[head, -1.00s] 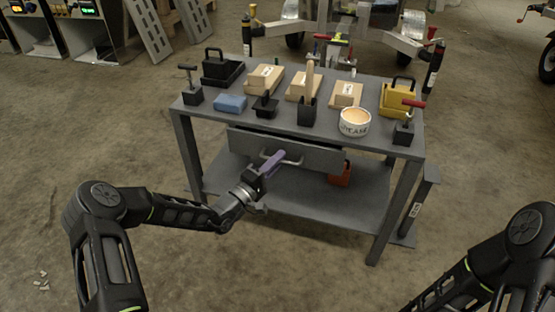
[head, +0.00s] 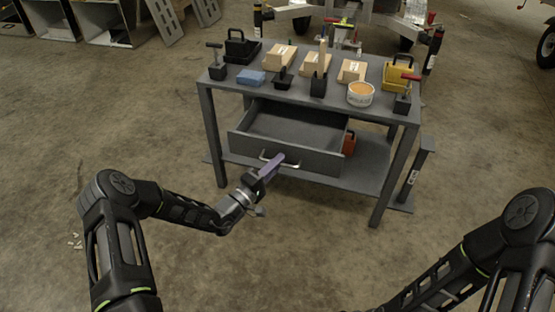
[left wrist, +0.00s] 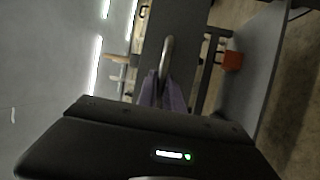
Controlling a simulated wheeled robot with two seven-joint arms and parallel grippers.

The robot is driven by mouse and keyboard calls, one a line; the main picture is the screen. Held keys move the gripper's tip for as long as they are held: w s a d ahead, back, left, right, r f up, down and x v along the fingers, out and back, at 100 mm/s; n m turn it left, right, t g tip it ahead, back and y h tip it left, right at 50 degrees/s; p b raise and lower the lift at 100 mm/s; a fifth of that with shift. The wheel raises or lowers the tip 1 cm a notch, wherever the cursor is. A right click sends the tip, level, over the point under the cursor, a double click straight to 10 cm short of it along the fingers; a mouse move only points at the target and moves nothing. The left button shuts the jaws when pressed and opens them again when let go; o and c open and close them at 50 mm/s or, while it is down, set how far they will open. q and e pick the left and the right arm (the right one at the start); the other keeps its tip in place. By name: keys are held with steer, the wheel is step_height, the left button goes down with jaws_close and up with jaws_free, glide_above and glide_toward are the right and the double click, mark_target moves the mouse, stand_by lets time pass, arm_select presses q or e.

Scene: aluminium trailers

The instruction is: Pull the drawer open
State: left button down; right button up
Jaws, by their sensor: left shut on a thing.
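The grey drawer (head: 287,156) under the table top stands well out from the table, and its inside looks empty. Its metal bar handle (head: 292,166) is on the front panel; it also shows in the left wrist view (left wrist: 166,52). My left gripper (head: 271,163), with purple fingers, is shut on the handle near its left end. In the left wrist view the purple fingers (left wrist: 162,92) meet around the handle, and the gripper body hides the area below. My right arm is at the lower right, and its gripper is out of view.
The grey table (head: 330,100) carries wrapped boxes, a blue block (head: 251,77), a yellow case (head: 399,76), a white tub (head: 360,94) and several black tools. An orange-red object (head: 348,142) sits behind the drawer's right side.

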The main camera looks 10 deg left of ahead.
arm_select(q)
steer(key=c, duration=1.5)
jaws_free()
steer(key=p+v, duration=0.1)
steer(key=v, duration=0.6)
steer(key=shift+s+a+f, duration=0.1)
steer(key=shift+s+a, duration=0.1)
steer(key=shift+s, duration=0.1)
